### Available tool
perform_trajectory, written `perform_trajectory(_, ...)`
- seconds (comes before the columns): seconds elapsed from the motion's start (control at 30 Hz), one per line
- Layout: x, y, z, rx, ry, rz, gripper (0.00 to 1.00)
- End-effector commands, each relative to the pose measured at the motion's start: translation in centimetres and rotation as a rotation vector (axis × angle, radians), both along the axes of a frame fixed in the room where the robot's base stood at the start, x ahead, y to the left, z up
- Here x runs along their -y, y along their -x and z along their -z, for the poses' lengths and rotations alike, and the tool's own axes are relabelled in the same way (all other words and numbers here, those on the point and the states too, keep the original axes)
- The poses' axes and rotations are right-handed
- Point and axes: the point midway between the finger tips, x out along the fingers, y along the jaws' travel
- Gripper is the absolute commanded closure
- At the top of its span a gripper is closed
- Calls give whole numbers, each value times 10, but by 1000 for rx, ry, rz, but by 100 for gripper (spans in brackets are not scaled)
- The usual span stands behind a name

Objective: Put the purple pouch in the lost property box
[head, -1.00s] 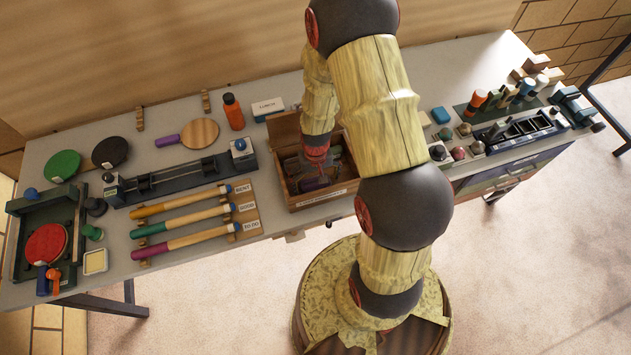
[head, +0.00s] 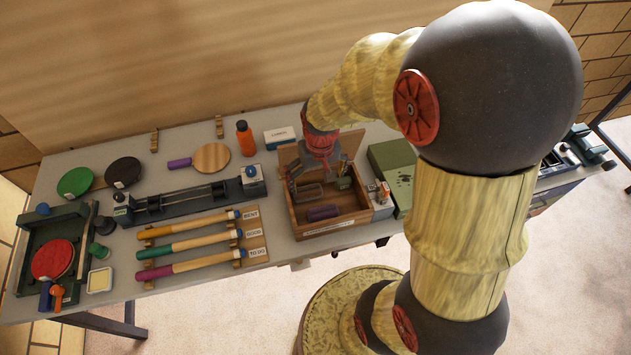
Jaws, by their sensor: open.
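The purple pouch (head: 322,212) lies inside the wooden lost property box (head: 352,222), in the front part near its front wall. The box stands open on the bench, its lid up at the back and a label on its front. My gripper (head: 314,174) is above the back part of the box, fingers pointing down. It is open, empty and apart from the pouch. The fingertips are small and partly blend with the items behind them.
Other small items (head: 343,183) lie in the back of the box. A green case (head: 393,166) stands right of it, an orange bottle (head: 245,139) and a white box (head: 280,137) behind left. Several handled tools (head: 205,241) lie left. My arm hides the bench's right part.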

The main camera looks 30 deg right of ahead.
Motion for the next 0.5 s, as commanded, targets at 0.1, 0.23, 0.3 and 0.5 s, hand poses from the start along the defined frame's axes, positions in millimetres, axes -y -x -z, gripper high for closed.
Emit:
perform_trajectory(0.1,-21,8,-64,89,18,-48,3)
perform_trajectory(0.23,-42,30,-121,174,30,-97,3)
perform_trajectory(0.3,-53,45,-148,220,35,-123,3)
perform_trajectory(0.5,-75,92,-200,329,42,-185,3)
